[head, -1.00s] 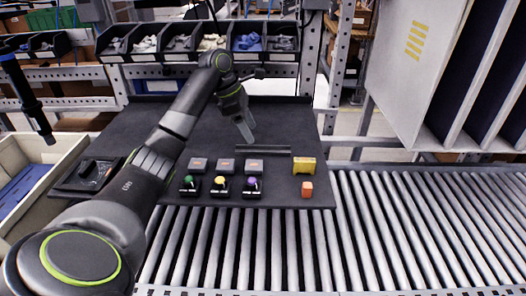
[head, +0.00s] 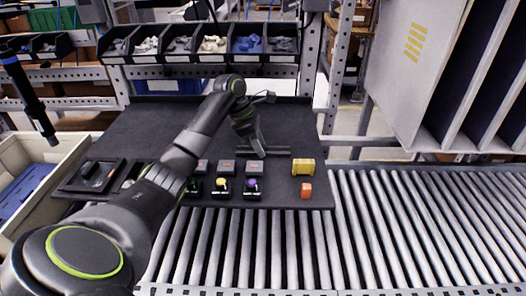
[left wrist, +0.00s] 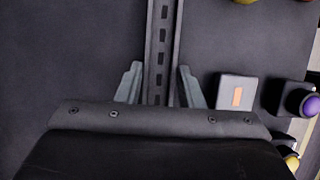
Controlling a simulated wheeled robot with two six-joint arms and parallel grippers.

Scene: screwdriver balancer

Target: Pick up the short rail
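The short rail (head: 279,151) is a dark slotted bar lying on the black work mat (head: 305,125). In the left wrist view the rail (left wrist: 162,50) runs from the top edge down between my fingers. My left gripper (head: 260,154) is over the rail in the head view. In the left wrist view the left gripper (left wrist: 160,84) is open, with one finger on each side of the rail and a gap showing at both sides. The rail's near end is hidden behind the gripper body. My right gripper does not show.
Grey blocks and black blocks with coloured knobs (head: 252,187) stand in front of the rail. Parts bins (head: 213,45) line the back, and a roller conveyor (head: 400,220) lies right and front.

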